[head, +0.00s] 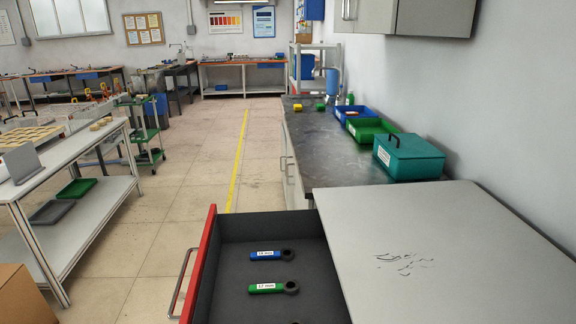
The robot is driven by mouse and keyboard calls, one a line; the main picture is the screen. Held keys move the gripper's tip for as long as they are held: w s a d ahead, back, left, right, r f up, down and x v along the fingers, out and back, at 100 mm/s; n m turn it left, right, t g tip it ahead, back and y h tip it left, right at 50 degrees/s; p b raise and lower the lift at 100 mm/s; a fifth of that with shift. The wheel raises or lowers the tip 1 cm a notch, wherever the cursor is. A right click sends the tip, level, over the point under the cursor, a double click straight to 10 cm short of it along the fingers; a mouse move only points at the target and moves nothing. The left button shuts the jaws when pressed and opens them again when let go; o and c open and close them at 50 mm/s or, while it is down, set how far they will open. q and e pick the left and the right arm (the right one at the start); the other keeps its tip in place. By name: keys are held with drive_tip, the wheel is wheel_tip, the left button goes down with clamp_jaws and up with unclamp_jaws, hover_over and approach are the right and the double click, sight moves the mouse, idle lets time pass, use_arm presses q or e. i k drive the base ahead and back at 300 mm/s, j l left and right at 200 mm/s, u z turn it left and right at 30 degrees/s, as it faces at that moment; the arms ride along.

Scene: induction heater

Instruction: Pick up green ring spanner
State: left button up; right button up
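The green ring spanner (268,288) lies flat in an open drawer (231,224) with a red front and a dark lining. It has a white label on its green handle, and its dark ring end points right. A blue ring spanner (265,254) lies behind it in the same drawer, also with a white label and its ring to the right. Part of another dark ring shows at the bottom edge of the picture. Neither of my grippers is in view.
The drawer's red front (203,254) has a metal handle (183,281) on its left. A grey cabinet top (420,250) stands to the right. Beyond it, a dark counter (330,150) holds a teal box (408,157) and green and blue bins.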

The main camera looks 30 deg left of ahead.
sight(290, 286)
drive_tip(key=k+j+u, duration=0.25)
drive_tip(key=j, duration=0.2)
drive_tip(key=j+u, duration=0.2)
drive_tip(key=j, duration=0.3)
drive_tip(key=j+u, duration=0.25)
drive_tip(key=j, duration=0.25)
